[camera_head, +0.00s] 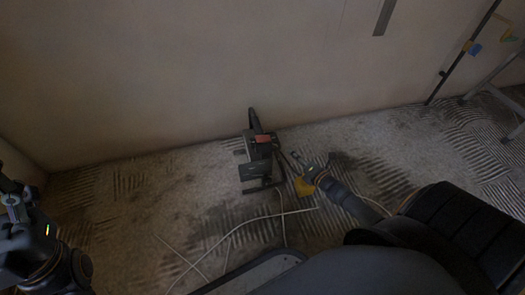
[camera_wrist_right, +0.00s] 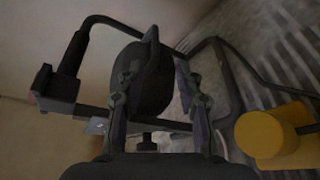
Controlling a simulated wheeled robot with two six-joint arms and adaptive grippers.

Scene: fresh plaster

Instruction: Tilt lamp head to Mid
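The lamp (camera_head: 257,160) is a dark work lamp with a tube frame and an orange-red patch. It stands on the floor close to the wall. In the right wrist view its dark rounded part (camera_wrist_right: 152,85), probably the head, lies between or just beyond my fingers, with the bent frame tube (camera_wrist_right: 75,50) to the left. My right gripper (camera_head: 306,160) is just right of the lamp. Its fingers are spread apart in the right wrist view (camera_wrist_right: 158,85); I cannot tell whether they touch the lamp. My left arm shows at the left edge, and its finger state is unclear.
A yellow object (camera_head: 304,187) is by my right gripper and also at right in the wrist view (camera_wrist_right: 268,135). Pale cables (camera_head: 235,228) cross the floor. A ladder (camera_head: 495,75) stands at far right. The floor left of the lamp looks mostly clear.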

